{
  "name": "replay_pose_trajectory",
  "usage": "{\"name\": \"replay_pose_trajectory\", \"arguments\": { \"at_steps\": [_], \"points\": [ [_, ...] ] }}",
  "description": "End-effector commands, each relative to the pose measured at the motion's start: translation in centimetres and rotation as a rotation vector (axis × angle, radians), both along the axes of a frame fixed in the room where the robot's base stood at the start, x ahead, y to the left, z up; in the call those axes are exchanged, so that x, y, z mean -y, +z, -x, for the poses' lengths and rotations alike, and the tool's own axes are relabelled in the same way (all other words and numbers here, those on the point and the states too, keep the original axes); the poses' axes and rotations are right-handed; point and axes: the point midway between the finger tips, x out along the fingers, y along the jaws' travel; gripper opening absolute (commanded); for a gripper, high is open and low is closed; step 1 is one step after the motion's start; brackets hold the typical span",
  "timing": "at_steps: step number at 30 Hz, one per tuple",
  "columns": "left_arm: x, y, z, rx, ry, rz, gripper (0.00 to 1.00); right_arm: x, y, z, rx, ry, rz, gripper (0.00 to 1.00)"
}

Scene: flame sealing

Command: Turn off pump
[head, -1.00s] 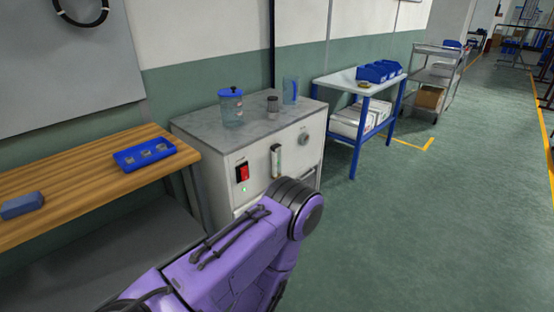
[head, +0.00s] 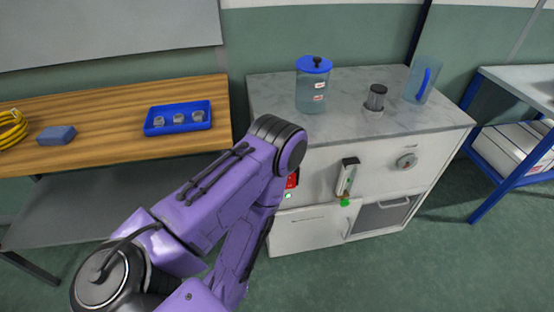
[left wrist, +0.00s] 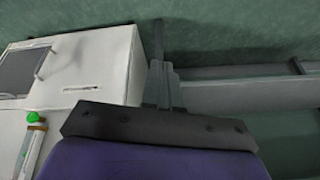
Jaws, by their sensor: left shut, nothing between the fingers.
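A white cabinet (head: 310,232) with a grey marbled top stands at center in the head view. Its front carries a red switch (head: 292,181) with a small green light (head: 288,195) below it; my purple left arm partly covers the switch. To the right are a clear flow gauge with a green knob (head: 345,202) and a round grey dial (head: 406,161). My left gripper (left wrist: 158,60) is shut and empty in the left wrist view, beside the cabinet's edge; my arm hides it in the head view. The green knob also shows there (left wrist: 33,117). My right gripper is not in view.
On the cabinet top stand a blue-lidded jar (head: 312,88), a small dark-capped container (head: 375,98) and a clear pitcher (head: 422,80). A wooden bench (head: 80,105) at left holds a blue tray (head: 178,119). A blue-framed table (head: 482,208) stands at right; green floor lies in front.

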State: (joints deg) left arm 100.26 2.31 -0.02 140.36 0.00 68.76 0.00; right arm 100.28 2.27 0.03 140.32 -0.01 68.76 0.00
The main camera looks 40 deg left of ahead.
Motion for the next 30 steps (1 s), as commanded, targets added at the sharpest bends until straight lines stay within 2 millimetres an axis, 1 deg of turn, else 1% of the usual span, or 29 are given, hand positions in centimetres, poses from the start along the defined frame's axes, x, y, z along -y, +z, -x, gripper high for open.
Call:
{"name": "replay_pose_trajectory", "arguments": {
  "at_steps": [11, 12, 14, 15, 17, 18, 20, 21, 23, 24, 27, 28, 29, 30],
  "points": [
    [0.0, 0.0, 0.0, -0.001, 0.0, 0.001, 0.0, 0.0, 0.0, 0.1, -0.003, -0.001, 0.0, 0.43],
    [0.2, -0.3, -0.3, 0.015, 0.015, 0.005, 0.0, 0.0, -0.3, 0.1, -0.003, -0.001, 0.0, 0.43],
    [0.8, -1.0, -2.0, 0.096, 0.093, 0.033, 0.0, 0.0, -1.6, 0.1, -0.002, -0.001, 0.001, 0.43],
    [1.6, -1.7, -4.0, 0.198, 0.196, 0.072, 0.0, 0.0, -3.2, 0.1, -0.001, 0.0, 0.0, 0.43],
    [3.4, -2.3, -8.6, 0.425, 0.427, 0.178, 0.0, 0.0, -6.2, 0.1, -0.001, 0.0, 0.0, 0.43],
    [4.7, -1.9, -12.0, 0.611, 0.622, 0.286, 0.0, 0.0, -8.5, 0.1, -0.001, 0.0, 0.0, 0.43],
    [6.3, 0.0, -16.7, 0.897, 0.94, 0.495, 0.0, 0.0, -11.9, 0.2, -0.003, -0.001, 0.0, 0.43],
    [6.9, 1.8, -18.9, 1.075, 1.152, 0.657, 0.0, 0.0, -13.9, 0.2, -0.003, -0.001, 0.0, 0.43],
    [7.5, 4.9, -21.0, 1.305, 1.449, 0.914, 0.0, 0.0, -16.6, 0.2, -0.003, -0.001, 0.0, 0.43],
    [7.6, 6.8, -21.7, 1.43, 1.627, 1.087, 0.0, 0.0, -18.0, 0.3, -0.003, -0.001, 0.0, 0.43],
    [7.8, 10.7, -21.7, 1.642, 1.978, 1.47, 0.0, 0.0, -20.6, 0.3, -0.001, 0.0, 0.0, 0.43],
    [7.8, 11.6, -21.5, 1.68, 2.054, 1.559, 0.0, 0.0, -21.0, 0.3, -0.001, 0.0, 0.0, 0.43],
    [7.8, 12.3, -21.2, -1.674, -2.074, -1.6, 0.0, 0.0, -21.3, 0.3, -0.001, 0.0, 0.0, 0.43],
    [7.8, 13.1, -20.9, -1.6, -2.008, -1.576, 0.0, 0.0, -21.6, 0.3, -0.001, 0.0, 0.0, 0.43]
  ]
}}
